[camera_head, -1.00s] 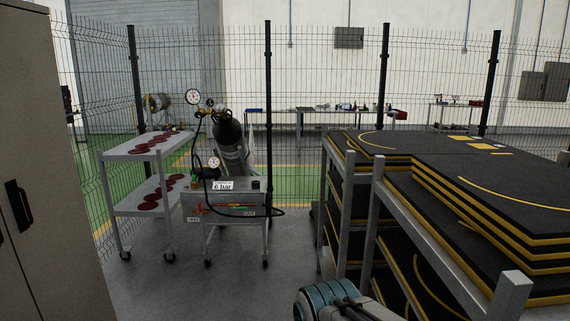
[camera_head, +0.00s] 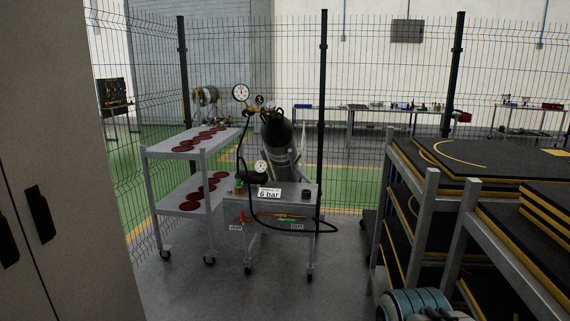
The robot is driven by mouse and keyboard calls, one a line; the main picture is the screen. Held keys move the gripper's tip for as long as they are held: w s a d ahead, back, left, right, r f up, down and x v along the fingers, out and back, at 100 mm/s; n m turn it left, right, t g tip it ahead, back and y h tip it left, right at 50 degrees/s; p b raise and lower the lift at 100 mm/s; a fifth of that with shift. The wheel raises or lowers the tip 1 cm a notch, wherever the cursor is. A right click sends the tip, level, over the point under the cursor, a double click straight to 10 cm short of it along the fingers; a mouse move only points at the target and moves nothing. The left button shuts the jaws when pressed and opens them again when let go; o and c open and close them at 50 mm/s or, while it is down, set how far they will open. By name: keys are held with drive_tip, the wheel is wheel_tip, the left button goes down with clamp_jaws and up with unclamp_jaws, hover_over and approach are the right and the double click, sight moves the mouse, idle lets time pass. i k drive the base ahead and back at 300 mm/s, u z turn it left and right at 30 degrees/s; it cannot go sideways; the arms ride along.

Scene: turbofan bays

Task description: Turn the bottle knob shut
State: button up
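A dark gas bottle (camera_head: 278,140) leans behind a small metal cart, in the middle of the head view. Brass fittings and gauges (camera_head: 241,93) sit at its top left. The bottle knob is too small to make out among them. The cart (camera_head: 300,192) carries a "6 bar" sign (camera_head: 269,193), a smaller gauge (camera_head: 261,167) and a black hose (camera_head: 262,222). Part of my arm shows at the bottom right edge. My gripper's fingers are not in view, and the bottle is well ahead of me.
A two-shelf trolley (camera_head: 176,152) with dark red discs stands left of the cart. A beige cabinet (camera_head: 60,130) is close on the left. Racks of black, yellow-edged sheets (camera_head: 470,156) stand close on the right. Grey floor (camera_head: 205,285) between them is clear. A wire fence stands behind.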

sight(271, 105)
drive_tip(key=i, duration=2.6)
drive_tip(key=u, duration=0.15)
drive_tip(key=k, duration=0.6)
drive_tip(key=u, duration=0.55)
drive_tip(key=i, duration=1.45)
drive_tip(key=z, duration=0.5)
